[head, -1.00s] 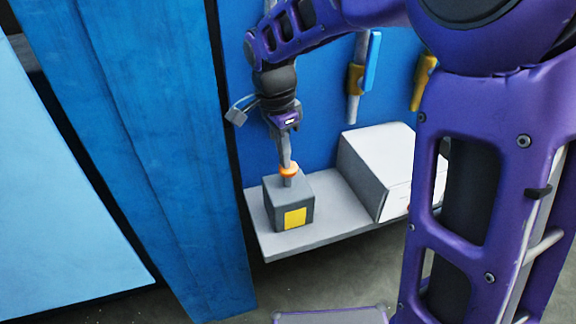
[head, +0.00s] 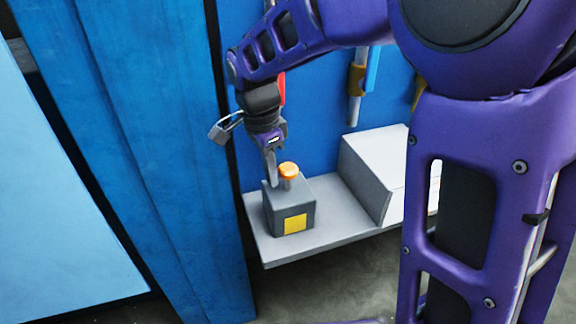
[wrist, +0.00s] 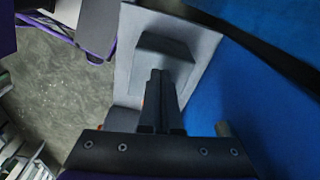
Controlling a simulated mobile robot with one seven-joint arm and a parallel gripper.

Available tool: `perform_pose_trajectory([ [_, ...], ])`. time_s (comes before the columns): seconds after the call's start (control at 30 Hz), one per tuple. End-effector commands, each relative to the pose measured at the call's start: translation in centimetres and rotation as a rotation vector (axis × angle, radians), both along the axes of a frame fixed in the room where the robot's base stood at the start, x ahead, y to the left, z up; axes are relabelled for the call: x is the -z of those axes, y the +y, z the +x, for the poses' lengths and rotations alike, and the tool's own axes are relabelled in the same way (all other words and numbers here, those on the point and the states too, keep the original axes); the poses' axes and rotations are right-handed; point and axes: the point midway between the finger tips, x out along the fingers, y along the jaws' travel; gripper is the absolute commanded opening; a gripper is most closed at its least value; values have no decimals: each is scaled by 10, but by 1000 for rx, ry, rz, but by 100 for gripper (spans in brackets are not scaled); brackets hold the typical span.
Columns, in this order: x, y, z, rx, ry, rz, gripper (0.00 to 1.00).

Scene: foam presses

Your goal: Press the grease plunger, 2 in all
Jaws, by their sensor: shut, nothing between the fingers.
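The grease plunger is a grey box (head: 276,215) with a yellow square on its front and an orange cap (head: 288,170) on a short stem on top. It stands on a grey shelf (head: 330,232). The cap is up, with the stem showing beneath it. My gripper (head: 272,184) is shut and empty, pointing down just left of the cap, with its tips near the box top. I cannot tell whether the tips touch the box. In the wrist view the shut fingers (wrist: 159,75) cover part of the box (wrist: 165,47), and the cap is mostly hidden.
A white box with a sloped front (head: 375,165) stands on the shelf to the right. A blue wall (head: 325,110) is behind, with pipes and coloured handles. A blue panel (head: 150,150) stands close at the left.

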Motion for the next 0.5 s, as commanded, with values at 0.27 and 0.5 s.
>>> perform_pose_trajectory([
  [0.27, -16, 1, 0, 0, -5, 1, 0],
  [0.5, -70, 6, -2, -1, -7, 2, 0],
])
